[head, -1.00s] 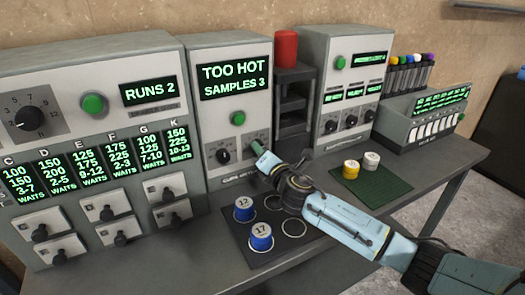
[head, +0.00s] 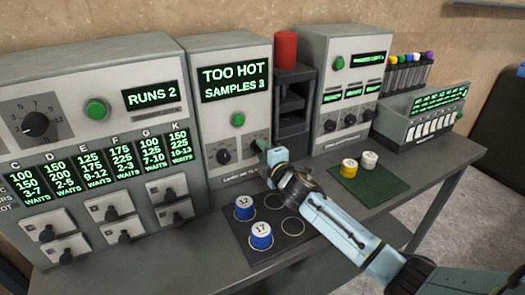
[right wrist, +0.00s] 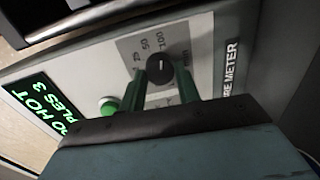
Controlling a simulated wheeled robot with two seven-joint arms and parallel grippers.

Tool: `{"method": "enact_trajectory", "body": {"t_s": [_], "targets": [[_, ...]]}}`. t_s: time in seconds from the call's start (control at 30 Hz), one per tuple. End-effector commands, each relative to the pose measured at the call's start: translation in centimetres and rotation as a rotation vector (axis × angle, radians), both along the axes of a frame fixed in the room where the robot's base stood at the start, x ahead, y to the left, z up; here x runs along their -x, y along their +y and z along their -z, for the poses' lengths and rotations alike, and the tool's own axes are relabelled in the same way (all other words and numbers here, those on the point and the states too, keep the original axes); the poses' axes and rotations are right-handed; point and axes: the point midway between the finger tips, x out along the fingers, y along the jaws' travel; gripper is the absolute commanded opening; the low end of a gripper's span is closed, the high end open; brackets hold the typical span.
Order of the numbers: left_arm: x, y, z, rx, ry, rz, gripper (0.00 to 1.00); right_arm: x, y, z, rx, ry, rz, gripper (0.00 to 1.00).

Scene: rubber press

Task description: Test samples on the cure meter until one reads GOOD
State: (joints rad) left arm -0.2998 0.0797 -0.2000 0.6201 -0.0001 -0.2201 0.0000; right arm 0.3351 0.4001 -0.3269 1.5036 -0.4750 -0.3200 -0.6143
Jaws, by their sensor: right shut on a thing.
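The cure meter (head: 228,110) stands mid-bench, its screen (head: 235,80) reading TOO HOT, SAMPLES 3. It has a green button (head: 238,119), a left knob (head: 223,156) and a right knob. My right gripper (head: 260,146) reaches the panel and is shut on the right knob, mostly hidden in the head view. In the right wrist view its fingers sit on either side of this black knob (right wrist: 163,66), beside marks 25, 50, 100. Blue samples 12 (head: 244,207) and 17 (head: 261,235) sit on a dark tray (head: 275,246) with empty circles. My left gripper is out of view.
A yellow sample (head: 349,168) and a white sample (head: 370,160) stand on a green mat (head: 378,184). A red cylinder (head: 286,47) tops a dark press. The RUNS 2 unit (head: 95,85) fills the left side. My right arm crosses above the bench.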

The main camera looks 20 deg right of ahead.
Motion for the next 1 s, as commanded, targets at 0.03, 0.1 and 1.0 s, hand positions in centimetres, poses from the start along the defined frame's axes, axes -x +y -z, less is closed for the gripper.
{"method": "enact_trajectory", "body": {"t_s": [0.03, 0.1, 1.0], "targets": [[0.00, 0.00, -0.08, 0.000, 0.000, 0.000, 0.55, -0.01, -0.09, -0.03, -0.012, 0.001, 0.003, 0.10], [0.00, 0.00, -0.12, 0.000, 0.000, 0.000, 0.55, -0.01, -0.09, -0.03, -0.024, 0.001, 0.002, 0.10], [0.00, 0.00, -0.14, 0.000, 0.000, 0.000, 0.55, 0.00, -0.03, -0.01, -0.037, 0.002, 0.000, 0.54]]}}
